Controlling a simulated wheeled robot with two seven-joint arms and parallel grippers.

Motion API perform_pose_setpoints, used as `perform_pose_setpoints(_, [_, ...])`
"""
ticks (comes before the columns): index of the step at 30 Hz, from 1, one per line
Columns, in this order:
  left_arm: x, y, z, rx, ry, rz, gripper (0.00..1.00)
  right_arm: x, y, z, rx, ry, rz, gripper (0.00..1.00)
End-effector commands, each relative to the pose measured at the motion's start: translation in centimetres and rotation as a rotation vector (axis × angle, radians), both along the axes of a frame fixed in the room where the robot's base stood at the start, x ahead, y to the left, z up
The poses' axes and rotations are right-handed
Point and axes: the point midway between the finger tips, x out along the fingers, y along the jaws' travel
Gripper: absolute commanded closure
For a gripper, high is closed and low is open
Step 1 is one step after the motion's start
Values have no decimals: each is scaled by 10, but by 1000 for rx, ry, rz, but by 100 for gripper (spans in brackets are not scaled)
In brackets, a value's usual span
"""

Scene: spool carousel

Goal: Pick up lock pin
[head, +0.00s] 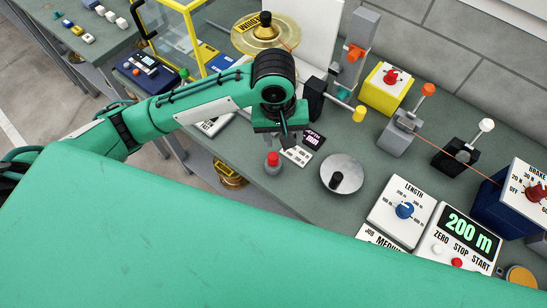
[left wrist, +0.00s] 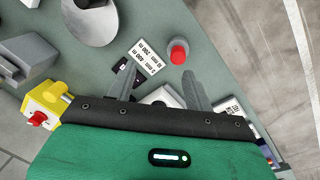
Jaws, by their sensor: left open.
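A short grey pin with a red cap (head: 272,163), which looks like the lock pin, stands upright near the bench's front edge. In the left wrist view the red-capped pin (left wrist: 178,52) lies just beyond the fingertips, nearer the right finger. My left gripper (head: 284,138) is above the bench, behind and slightly right of the pin in the head view. Its two fingers also show in the left wrist view (left wrist: 158,72), spread apart with nothing held between them. My right gripper is not in view.
A printed card (head: 297,155) lies beside the pin. A grey disc with a black knob (head: 337,181) is to the right. A brass spool (head: 265,32), a yellow box (head: 384,92) and control panels (head: 402,210) stand around. The bench's front edge is close to the pin.

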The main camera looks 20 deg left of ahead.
Motion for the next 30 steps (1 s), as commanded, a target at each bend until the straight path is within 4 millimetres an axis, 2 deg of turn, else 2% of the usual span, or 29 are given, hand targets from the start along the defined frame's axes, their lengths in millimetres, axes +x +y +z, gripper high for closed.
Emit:
perform_pose_setpoints(5, [7,18,14,85,26,95,48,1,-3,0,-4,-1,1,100])
perform_pose_setpoints(10, [7,23,13,111,39,130,48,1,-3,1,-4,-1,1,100])
perform_pose_setpoints(14, [7,24,-6,113,43,133,48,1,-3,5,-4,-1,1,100])
perform_pose_setpoints(21, [7,23,-51,112,41,132,48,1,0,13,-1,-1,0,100])
perform_pose_setpoints(30, [7,25,-75,111,38,131,48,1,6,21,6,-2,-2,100])
